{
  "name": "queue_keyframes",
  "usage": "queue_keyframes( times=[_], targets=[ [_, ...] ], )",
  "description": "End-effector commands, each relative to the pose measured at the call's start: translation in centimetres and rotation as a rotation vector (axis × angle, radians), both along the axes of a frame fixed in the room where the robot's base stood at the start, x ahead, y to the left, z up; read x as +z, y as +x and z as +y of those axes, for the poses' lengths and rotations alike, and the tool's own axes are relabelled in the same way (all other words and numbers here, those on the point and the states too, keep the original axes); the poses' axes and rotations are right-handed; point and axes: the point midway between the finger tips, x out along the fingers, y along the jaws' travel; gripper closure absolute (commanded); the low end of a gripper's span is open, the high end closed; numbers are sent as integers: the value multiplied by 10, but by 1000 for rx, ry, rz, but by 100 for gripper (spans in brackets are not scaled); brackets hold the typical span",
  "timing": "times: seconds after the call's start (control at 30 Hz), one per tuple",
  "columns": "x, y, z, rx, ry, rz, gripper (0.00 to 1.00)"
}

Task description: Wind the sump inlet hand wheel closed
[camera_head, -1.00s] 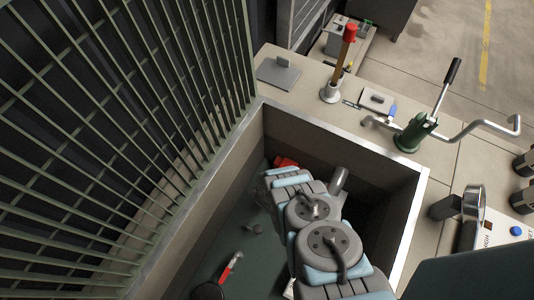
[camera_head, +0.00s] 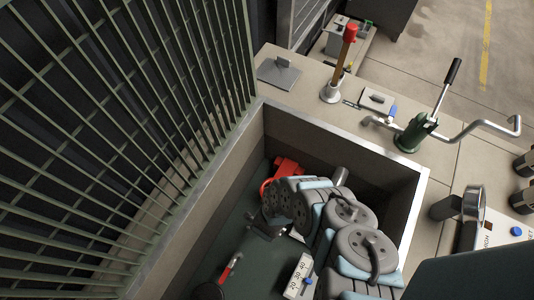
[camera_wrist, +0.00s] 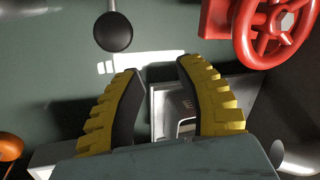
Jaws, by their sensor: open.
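The red hand wheel (camera_wrist: 282,22) shows at the top right of the wrist view, with its red body beside it and its upper edge cut off by the frame. In the head view, red parts (camera_head: 284,172) show inside the sump pit, partly hidden behind my arm. My gripper (camera_wrist: 160,68) has its yellow-backed fingers spread apart with nothing between them. It is to the left of and below the wheel in the wrist view, apart from it. In the head view my gripper (camera_head: 264,226) is low in the pit, in front of the red parts.
The pit's pale walls (camera_head: 335,133) surround my arm. A green grating (camera_head: 130,110) stands at left. A scale plate (camera_head: 298,275) and a red-handled tool (camera_head: 231,268) are in the pit. The wrist view shows a black knob (camera_wrist: 113,32) and a grey pipe (camera_wrist: 298,158).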

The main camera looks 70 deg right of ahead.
Motion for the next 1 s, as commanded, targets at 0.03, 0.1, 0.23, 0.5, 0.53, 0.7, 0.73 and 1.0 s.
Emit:
queue_keyframes(
  times=[0.03, 0.1, 0.23, 0.5, 0.53, 0.7, 0.73, 1.0],
  targets=[
    [-1, -2, 4, -4, 3, 0, 64],
    [-1, -2, 7, -4, 3, 0, 64],
    [0, -2, 13, -3, 3, 0, 64],
    [1, 0, 18, 0, 1, -2, 64],
    [1, 0, 18, 0, 1, -2, 64],
    [1, 0, 19, 1, 0, -2, 64],
    [1, 0, 19, 1, 0, -2, 64],
    [1, 0, 19, 0, 0, -1, 64]
  ],
)
